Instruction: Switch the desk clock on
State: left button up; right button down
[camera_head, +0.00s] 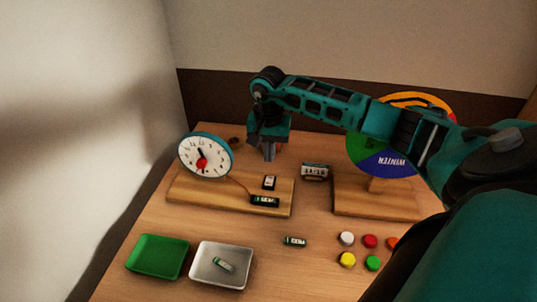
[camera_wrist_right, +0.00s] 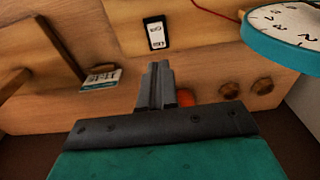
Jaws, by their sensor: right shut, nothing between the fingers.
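The desk clock (camera_head: 205,155) has a white face and a teal rim and stands at the left of a wooden base (camera_head: 190,201). A small black-and-white rocker switch (camera_head: 269,182) sits on the base, right of the clock. In front of it, a black holder (camera_head: 264,201) contains a green battery, and a red wire leads toward the clock. My right gripper (camera_head: 268,156) is shut and empty, pointing down just behind the switch. In the right wrist view the switch (camera_wrist_right: 156,32) lies just beyond the shut fingertips (camera_wrist_right: 158,66), apart from them. My left gripper is not in view.
A green tray (camera_head: 157,256), a metal tray (camera_head: 209,279) with a battery, a loose battery (camera_head: 294,241) and several coloured discs (camera_head: 347,260) are in front.

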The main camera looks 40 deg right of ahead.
notch_tip(320, 180, up, 8)
jog(key=shift+w+d, duration=0.3)
jog(key=shift+d, duration=0.1)
dwell(0.4)
